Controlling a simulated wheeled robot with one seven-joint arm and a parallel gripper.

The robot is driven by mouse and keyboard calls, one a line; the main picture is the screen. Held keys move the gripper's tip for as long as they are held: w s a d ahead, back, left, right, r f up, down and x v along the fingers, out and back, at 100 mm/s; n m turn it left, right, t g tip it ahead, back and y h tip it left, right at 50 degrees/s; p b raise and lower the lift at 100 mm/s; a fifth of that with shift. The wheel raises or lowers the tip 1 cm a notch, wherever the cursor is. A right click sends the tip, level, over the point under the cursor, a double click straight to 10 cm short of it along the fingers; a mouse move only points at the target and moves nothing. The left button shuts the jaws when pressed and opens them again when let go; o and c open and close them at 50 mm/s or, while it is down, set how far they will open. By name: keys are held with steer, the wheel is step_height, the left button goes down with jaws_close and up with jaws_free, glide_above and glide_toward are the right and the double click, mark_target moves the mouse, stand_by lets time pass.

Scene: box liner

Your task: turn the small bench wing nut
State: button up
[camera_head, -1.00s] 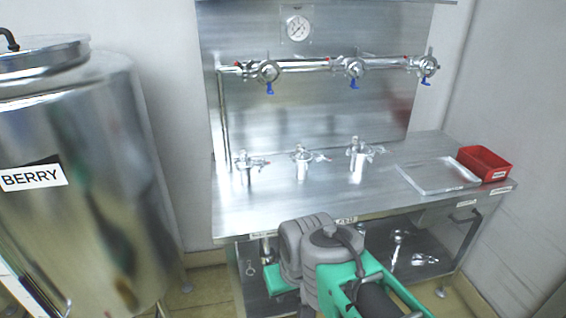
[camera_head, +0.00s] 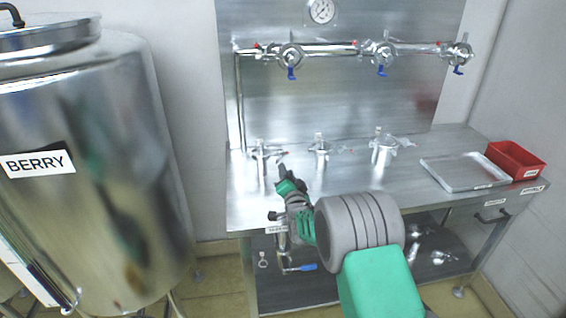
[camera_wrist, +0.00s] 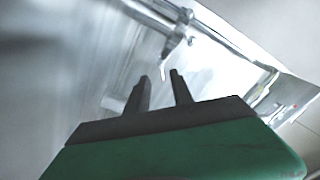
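Three shiny metal clamp fittings stand upright on the steel bench (camera_head: 242,212): a left one (camera_head: 262,155), a middle one (camera_head: 320,152) and a right one (camera_head: 383,148). The left and middle ones look smaller than the right one. Their wing nuts are too small to tell clearly. My gripper (camera_head: 282,168) is over the bench's front left part, close to the right of the left fitting. In the wrist view my gripper (camera_wrist: 162,76) is open, with nothing between its two dark fingers. A blurred metal fitting (camera_wrist: 180,32) lies beyond the fingertips; I cannot tell which one.
A wall pipe (camera_head: 335,50) with several blue-handled clamps runs behind the bench. A metal tray (camera_head: 463,187) and a red bin (camera_head: 516,160) stand at the right. A large BERRY tank (camera_head: 90,215) stands at the left. Loose fittings lie on the lower shelf.

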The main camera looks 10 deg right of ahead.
mark_target(283, 159)
steer(key=w+p, duration=0.1)
steer(key=w, duration=0.6)
steer(key=shift+w+r, duration=0.1)
steer(key=shift+w, duration=0.15)
jaws_close()
